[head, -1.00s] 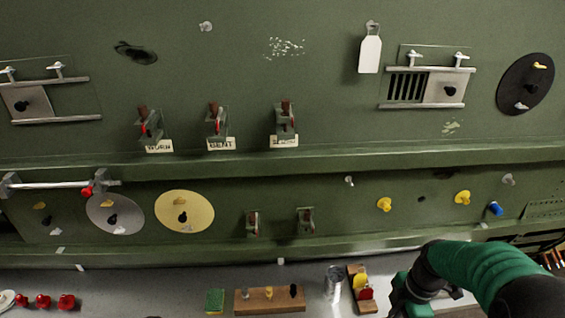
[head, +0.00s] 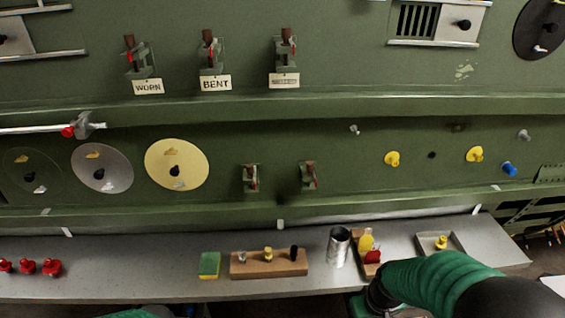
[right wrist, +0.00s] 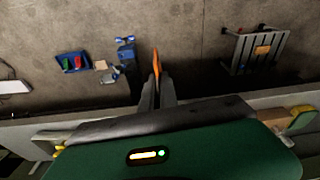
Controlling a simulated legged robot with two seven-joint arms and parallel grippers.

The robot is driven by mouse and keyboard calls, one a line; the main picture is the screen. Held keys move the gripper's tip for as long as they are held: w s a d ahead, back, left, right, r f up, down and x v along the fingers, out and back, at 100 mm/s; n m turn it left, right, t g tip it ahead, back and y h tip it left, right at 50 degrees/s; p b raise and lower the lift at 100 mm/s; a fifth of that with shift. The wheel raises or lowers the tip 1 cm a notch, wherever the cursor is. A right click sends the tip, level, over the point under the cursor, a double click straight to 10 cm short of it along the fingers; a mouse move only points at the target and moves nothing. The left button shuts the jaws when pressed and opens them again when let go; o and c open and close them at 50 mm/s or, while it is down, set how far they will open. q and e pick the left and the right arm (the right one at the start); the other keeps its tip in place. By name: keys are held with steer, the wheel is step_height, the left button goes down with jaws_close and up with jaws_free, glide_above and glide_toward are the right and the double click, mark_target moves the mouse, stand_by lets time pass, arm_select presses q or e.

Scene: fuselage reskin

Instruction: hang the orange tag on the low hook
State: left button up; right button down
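In the right wrist view an orange piece (right wrist: 156,62), seen nearly edge-on and looking like the orange tag, stands between the fingertips of my right gripper (right wrist: 157,86). The fingers are close together on it. In the head view my right arm comes in at the bottom right, and its gripper and the tag are hidden or out of frame. A small pale hook (head: 354,129) sticks out of the lower green panel, above and left of my right arm. A similar grey peg (head: 524,134) is farther right. Which is the low hook is not marked. My left gripper is out of view.
Yellow knobs (head: 392,159) and a blue knob (head: 509,168) stick out of the lower panel. A shelf (head: 120,255) below holds a wooden block (head: 269,264), a metal cup (head: 338,247), a green sponge (head: 209,264) and a tray (head: 424,239). A ledge (head: 230,109) juts above.

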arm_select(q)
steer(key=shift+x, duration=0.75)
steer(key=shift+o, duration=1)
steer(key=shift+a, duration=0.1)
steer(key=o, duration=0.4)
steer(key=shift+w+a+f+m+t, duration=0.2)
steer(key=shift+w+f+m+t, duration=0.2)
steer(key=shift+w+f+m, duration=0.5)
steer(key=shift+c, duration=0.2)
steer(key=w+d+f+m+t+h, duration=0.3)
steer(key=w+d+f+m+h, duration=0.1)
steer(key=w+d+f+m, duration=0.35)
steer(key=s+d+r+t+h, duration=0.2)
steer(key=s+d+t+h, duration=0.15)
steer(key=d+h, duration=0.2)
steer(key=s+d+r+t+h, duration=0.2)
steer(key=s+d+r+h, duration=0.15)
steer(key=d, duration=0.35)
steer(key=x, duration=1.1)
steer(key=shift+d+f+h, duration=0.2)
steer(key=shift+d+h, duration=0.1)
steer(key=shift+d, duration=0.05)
arm_select(e)
steer(key=a+r+n+y, duration=0.1)
steer(key=a+n, duration=0.5)
steer(key=a, duration=0.9)
steer(key=shift+s+r+n+g, duration=0.2)
steer(key=shift+r+n+g, duration=0.1)
steer(key=shift+r+n, duration=0.1)
